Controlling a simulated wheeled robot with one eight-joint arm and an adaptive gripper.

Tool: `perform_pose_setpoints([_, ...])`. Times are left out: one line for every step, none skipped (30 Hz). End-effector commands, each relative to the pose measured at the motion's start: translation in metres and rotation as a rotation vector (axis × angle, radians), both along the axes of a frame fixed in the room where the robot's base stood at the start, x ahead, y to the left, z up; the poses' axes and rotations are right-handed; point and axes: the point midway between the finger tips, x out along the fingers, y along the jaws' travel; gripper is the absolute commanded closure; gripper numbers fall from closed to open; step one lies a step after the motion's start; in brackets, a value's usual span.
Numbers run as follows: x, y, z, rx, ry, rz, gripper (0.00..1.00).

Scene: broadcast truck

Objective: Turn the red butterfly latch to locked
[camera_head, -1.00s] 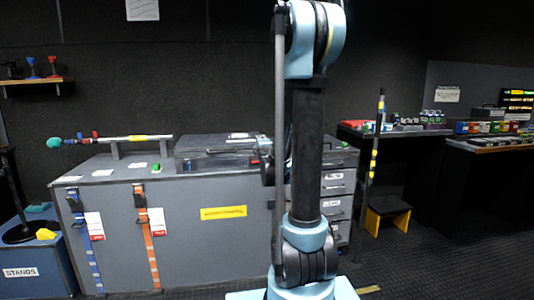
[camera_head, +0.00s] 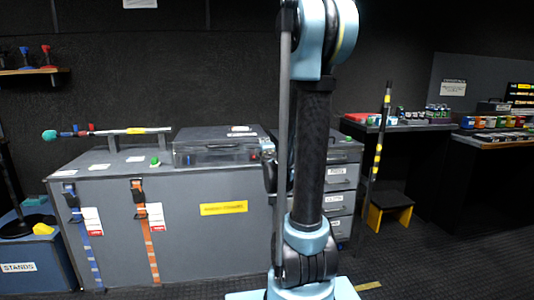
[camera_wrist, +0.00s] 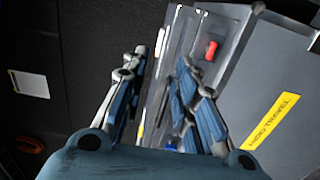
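A small red piece, which looks like the butterfly latch (camera_wrist: 211,49), sits on a pale grey face in the upper middle of the wrist view. Whether its wings are at locked or unlocked is too small to tell. My gripper (camera_wrist: 158,72) is open and empty, its two blue-grey fingers apart. The red piece lies beyond and to the right of the right finger, with no contact visible. In the head view, a dark grey case (camera_head: 212,152) stands on the large grey chest (camera_head: 120,240). My arm hides most of the gripper there.
A yellow label (camera_head: 223,208) is on the chest front, with blue (camera_head: 90,255) and orange (camera_head: 150,255) straps to its left. A bar with a teal end (camera_head: 50,135) stands on the chest top. Drawers (camera_head: 341,175) are right of my arm. Floor (camera_head: 440,265) at right is clear.

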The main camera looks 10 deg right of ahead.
Motion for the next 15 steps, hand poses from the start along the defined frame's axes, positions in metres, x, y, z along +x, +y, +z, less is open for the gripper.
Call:
perform_pose_setpoints([-0.004,0.0,0.0,0.0,0.0,0.0,0.73])
perform_pose_setpoints([-0.005,0.0,0.0,0.0,0.0,0.0,0.73])
perform_pose_setpoints([-0.008,0.0,0.0,0.0,0.0,0.0,0.73])
perform_pose_setpoints([-0.009,0.0,0.0,0.0,0.0,0.0,0.73])
perform_pose_setpoints([-0.011,0.0,0.0,0.0,0.0,0.0,0.73])
perform_pose_setpoints([-0.013,0.0,0.0,0.0,0.0,0.0,0.73])
perform_pose_setpoints([-0.015,0.0,0.0,0.0,-0.001,0.0,0.73])
perform_pose_setpoints([-0.017,0.0,0.0,0.0,-0.001,0.0,0.73])
perform_pose_setpoints([-0.019,0.0,0.0,0.0,-0.001,0.0,0.73])
perform_pose_setpoints([-0.021,0.0,0.0,0.0,-0.001,0.0,0.73])
perform_pose_setpoints([-0.022,0.0,0.0,0.0,-0.001,0.0,0.73])
perform_pose_setpoints([-0.024,0.0,0.0,0.0,-0.001,0.0,0.73])
perform_pose_setpoints([-0.026,0.0,0.0,0.0,-0.001,0.0,0.73])
perform_pose_setpoints([-0.028,0.0,0.0,0.0,-0.001,0.0,0.73])
perform_pose_setpoints([-0.03,0.0,0.0,0.0,-0.001,0.0,0.73])
